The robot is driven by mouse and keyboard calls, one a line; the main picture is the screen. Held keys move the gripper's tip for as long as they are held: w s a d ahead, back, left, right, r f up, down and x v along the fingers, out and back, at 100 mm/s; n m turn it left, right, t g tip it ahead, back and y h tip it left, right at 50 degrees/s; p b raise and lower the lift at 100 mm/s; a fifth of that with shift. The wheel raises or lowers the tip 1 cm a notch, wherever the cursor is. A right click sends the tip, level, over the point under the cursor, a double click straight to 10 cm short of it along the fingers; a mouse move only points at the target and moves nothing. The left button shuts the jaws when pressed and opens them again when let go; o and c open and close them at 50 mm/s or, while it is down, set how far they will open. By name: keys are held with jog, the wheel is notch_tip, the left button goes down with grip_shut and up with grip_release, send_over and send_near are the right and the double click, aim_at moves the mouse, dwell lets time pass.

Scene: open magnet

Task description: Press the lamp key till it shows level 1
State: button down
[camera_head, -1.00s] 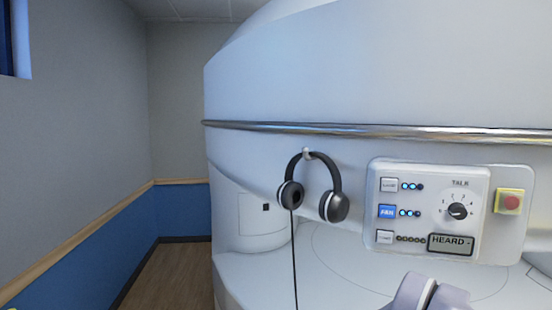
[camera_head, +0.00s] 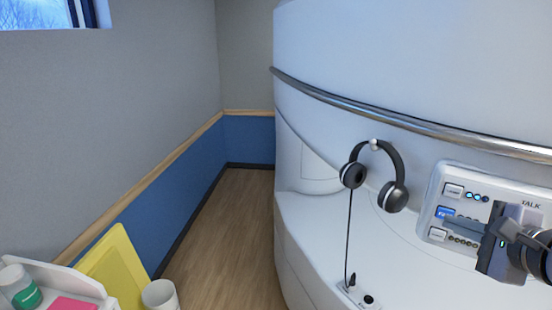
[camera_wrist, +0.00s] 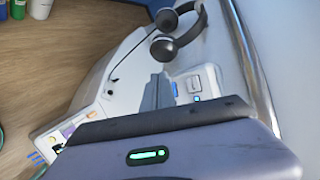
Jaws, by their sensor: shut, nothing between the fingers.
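The control panel (camera_head: 430,213) is at the right of the head view, with a column of three keys. Its small labels are hard to read; the top key (camera_head: 453,190) seems to be the lamp key. The lights (camera_head: 477,196) beside it appear to show two bright and one dark. The middle key (camera_head: 446,211) is blue. My gripper (camera_head: 450,222) is shut and empty, in front of the panel near the middle and lower keys; I cannot tell whether it touches. In the wrist view, the fingers (camera_wrist: 157,82) point towards the panel, beside a white key (camera_wrist: 194,84).
Headphones (camera_head: 374,175) hang left of the panel, their cord running down to a socket. A metal rail (camera_head: 420,124) curves above. A white cup (camera_head: 160,294), a yellow board (camera_head: 115,268) and a bottle (camera_head: 20,288) are at lower left. Floor (camera_head: 235,230) between wall and magnet is clear.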

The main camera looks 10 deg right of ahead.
jog(key=shift+w, duration=0.1)
jog(key=p, duration=0.2)
send_near(445, 195)
jog(key=w+a+f, duration=0.2)
jog(key=w+f, duration=0.1)
jog(key=shift+w+d+r, duration=0.25)
jog(key=shift+w+d, duration=0.2)
jog(key=shift+w, duration=0.2)
jog(key=shift+b, duration=0.35)
dwell(1.0)
jog(key=shift+w+d, duration=0.25)
jog(key=shift+w, duration=0.05)
jog(key=shift+w+d, duration=0.3)
jog(key=shift+w, duration=0.05)
dwell(0.8)
jog(key=shift+b, duration=0.3)
jog(key=shift+s+a+f+b, duration=0.1)
jog(key=shift+s+a+b, duration=0.3)
jog(key=shift+s+b, duration=0.1)
jog(key=shift+s+a, duration=0.15)
jog(key=shift+s, duration=0.05)
